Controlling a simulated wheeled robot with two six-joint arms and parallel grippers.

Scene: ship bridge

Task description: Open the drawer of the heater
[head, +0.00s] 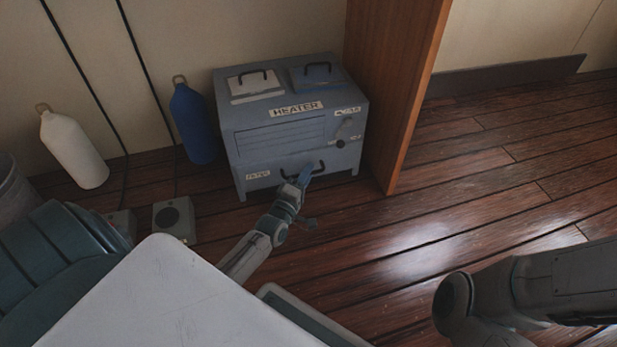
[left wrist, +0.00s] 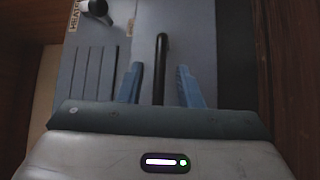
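The heater (head: 240,150) is a blue-grey box on the floor, labelled HEATER. Its low drawer (head: 258,184) has a label at the left and a black bar handle (head: 318,168); the drawer front looks flush with the body. My left gripper (head: 306,173) is at this handle, partly covering it. In the left wrist view, the two blue fingers of my left gripper (left wrist: 161,84) are apart, with the black handle (left wrist: 161,60) between them. Gaps show on both sides of the handle. My right arm shows at the lower right, but its gripper is out of view.
A blue bottle (head: 192,125) and a white bottle (head: 72,148) stand left of the heater. A small grey box (head: 174,217) is on the floor in front. A wooden panel (head: 397,90) stands close at the heater's right. Floor before the heater's right side is clear.

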